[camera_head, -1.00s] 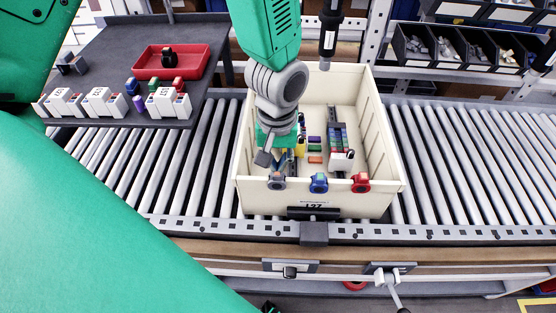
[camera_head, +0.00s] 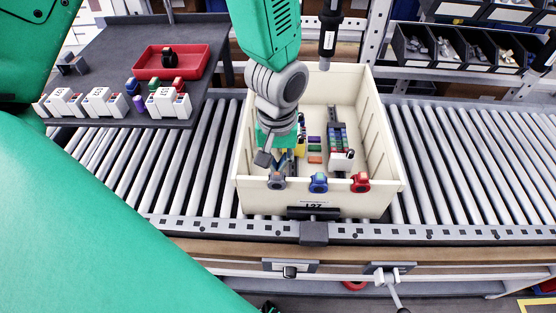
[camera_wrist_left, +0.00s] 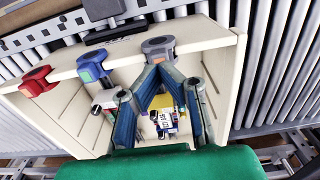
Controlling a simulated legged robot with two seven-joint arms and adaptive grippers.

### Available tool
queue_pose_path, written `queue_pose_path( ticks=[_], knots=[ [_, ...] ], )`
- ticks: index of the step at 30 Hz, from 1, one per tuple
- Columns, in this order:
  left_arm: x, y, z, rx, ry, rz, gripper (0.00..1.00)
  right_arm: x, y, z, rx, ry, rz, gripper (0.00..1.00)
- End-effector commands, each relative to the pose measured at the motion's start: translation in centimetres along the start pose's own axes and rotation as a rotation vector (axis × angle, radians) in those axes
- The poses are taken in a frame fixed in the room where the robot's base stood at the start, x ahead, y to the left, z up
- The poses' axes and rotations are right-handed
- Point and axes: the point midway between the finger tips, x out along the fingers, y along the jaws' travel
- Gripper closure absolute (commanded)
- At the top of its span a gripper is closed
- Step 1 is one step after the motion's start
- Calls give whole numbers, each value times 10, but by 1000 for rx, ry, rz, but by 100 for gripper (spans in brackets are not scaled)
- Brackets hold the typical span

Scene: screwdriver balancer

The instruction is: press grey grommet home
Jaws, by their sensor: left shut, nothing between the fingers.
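The grey grommet (camera_head: 277,181) sits on the front wall of the cream bin (camera_head: 384,150), at the left end of a row. In the left wrist view the grey grommet (camera_wrist_left: 158,47) shows on the bin's rim. My left gripper (camera_head: 282,166) reaches down into the bin just behind it. In the left wrist view the blue-sided fingers of my left gripper (camera_wrist_left: 156,72) come together close to the grommet, with nothing between them. I cannot tell whether the tips touch the grommet. My right gripper is not in view.
A blue grommet (camera_head: 318,182) and a red grommet (camera_head: 360,182) sit to the right on the same wall. Coloured parts on a rail (camera_head: 338,135) stand inside the bin. A dark tool (camera_head: 329,38) hangs above its back. The roller conveyor (camera_head: 440,160) is clear to the right.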

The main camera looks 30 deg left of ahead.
Motion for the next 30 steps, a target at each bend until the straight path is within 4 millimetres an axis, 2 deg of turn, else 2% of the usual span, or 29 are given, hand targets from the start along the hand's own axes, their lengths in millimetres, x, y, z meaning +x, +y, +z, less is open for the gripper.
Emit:
queue_pose_path(
  ticks=[30],
  knots=[
    [10, 0, 0, 0, 0, 0, 100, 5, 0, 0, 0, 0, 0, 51]
  ],
)
